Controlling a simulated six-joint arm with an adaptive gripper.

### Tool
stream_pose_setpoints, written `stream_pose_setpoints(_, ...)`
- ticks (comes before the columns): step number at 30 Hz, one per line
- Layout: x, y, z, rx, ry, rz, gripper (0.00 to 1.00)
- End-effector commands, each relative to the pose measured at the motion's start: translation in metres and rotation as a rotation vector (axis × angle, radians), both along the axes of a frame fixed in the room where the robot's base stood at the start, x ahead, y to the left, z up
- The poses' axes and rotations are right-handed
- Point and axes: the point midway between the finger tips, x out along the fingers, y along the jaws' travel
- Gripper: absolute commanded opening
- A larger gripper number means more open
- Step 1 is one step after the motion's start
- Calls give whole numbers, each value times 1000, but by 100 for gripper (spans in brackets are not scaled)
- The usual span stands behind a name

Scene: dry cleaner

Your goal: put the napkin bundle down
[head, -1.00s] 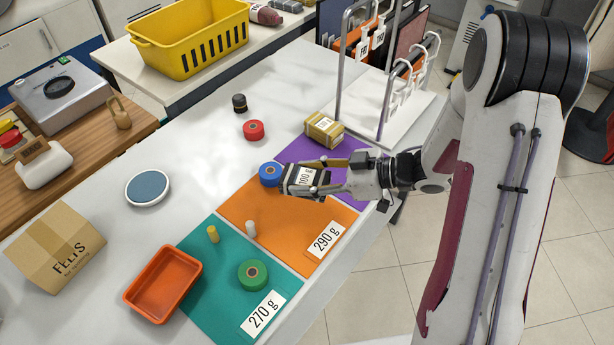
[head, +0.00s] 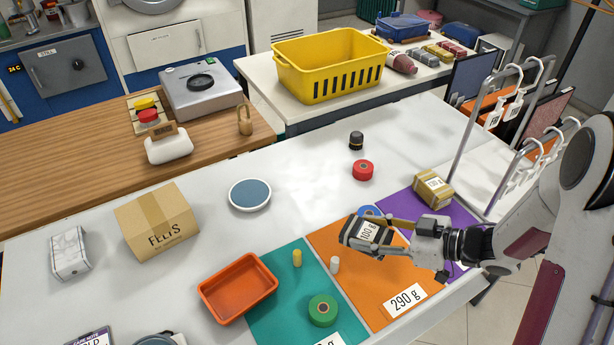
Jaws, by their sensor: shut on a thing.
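My gripper (head: 372,228) is shut on the napkin bundle (head: 352,232), a dark block with a white "100 g" label. The bundle is over the far part of the orange mat (head: 345,270), marked 290 g. I cannot tell whether its underside touches the mat. A blue roll (head: 369,211) is right behind the bundle and partly hidden by it and my gripper. The purple mat (head: 405,205) lies to the right, partly hidden by my arm. The teal mat (head: 265,320) lies to the left.
An orange tray (head: 238,287) is left. Open counter lies behind.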

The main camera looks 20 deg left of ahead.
Motion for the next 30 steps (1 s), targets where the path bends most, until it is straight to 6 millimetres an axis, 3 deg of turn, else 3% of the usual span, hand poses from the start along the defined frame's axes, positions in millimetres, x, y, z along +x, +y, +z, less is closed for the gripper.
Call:
stream_pose_setpoints(14, 62, 101, -16, 1, -2, 19, 16)
stream_pose_setpoints(30, 170, 222, -8, 1, -3, -203, 16)
